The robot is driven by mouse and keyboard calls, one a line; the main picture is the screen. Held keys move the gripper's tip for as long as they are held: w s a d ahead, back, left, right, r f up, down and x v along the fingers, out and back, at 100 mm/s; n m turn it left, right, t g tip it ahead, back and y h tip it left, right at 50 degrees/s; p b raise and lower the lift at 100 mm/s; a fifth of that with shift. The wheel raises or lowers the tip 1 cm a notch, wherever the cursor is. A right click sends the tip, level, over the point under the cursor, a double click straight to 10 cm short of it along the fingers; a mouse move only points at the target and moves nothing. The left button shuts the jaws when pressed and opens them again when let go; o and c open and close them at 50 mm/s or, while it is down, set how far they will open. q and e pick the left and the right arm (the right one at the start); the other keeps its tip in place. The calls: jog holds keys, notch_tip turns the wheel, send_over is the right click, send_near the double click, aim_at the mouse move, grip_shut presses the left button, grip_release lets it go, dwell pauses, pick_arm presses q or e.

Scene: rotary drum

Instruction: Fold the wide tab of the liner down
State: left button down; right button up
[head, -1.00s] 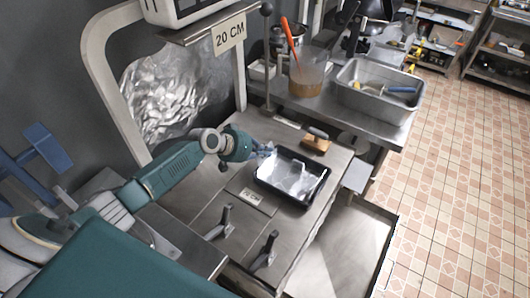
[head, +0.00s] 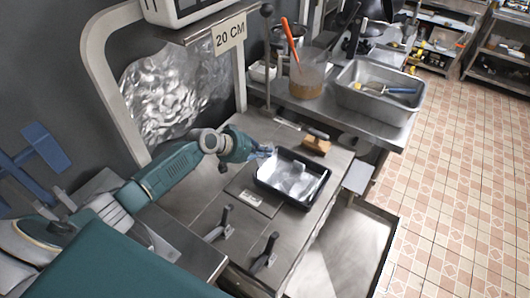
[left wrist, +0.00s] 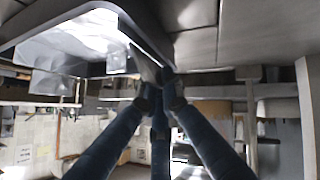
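The liner (head: 296,178) is a shiny, translucent film inside the black tray (head: 282,195) on the steel bench. Which of its edges is the wide tab I cannot tell. My left gripper (head: 268,152) is at the tray's far left corner, its blue fingers pointing toward the rim. In the left wrist view the fingers (left wrist: 160,82) converge with their tips close together beside the dark tray rim (left wrist: 150,30). The liner hangs pale and see-through there (left wrist: 60,50). Whether any film is between the tips is unclear. My right gripper is not in view.
A wooden block with a dark handle (head: 316,144) stands just behind the tray. Two black clamps (head: 222,222) stand on the bench in front. An open drawer (head: 350,245) is at right.

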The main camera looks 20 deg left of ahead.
pick_arm(q)
jog(key=c, duration=1.8)
grip_release()
jog(key=shift+s+a, duration=0.1)
jog(key=v, duration=1.1)
jog(key=shift+s+a+r, duration=0.1)
jog(key=shift+s+r, duration=0.1)
jog(key=shift+r, duration=0.1)
